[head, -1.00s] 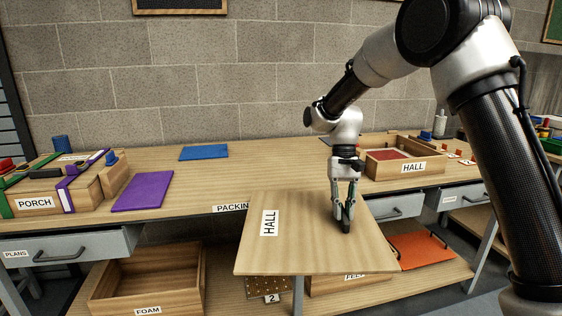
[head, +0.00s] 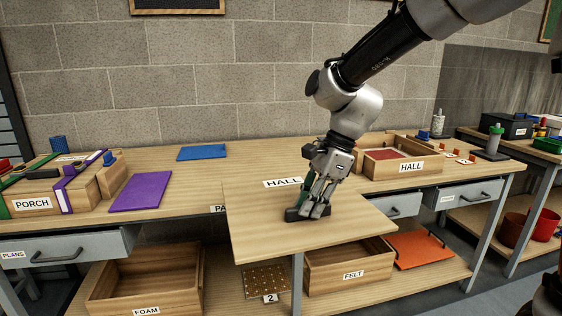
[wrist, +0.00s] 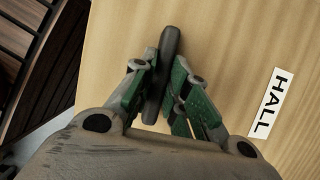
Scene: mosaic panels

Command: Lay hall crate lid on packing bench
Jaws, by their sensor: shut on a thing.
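The hall crate lid (head: 260,235) is a flat wooden panel with a HALL label. In the head view it is roughly level in front of the bench's front edge and overlaps the bench top in the picture. My gripper (head: 311,212) is shut on the lid's dark handle bar; in the wrist view the fingers (wrist: 163,90) stand on both sides of the bar, with the lid (wrist: 225,55) beneath. The packing bench (head: 330,165) is wooden, its front label partly hidden by the lid. Whether the lid touches the bench I cannot tell. The open HALL crate (head: 440,168) stands at the bench's right.
A purple panel (head: 141,192) and a blue panel (head: 203,153) lie on the bench's left half. The strapped PORCH crate (head: 32,204) stands far left. Clear bench top shows between the panels and the HALL crate. FOAM (head: 146,310) and FELT (head: 353,275) boxes sit below.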

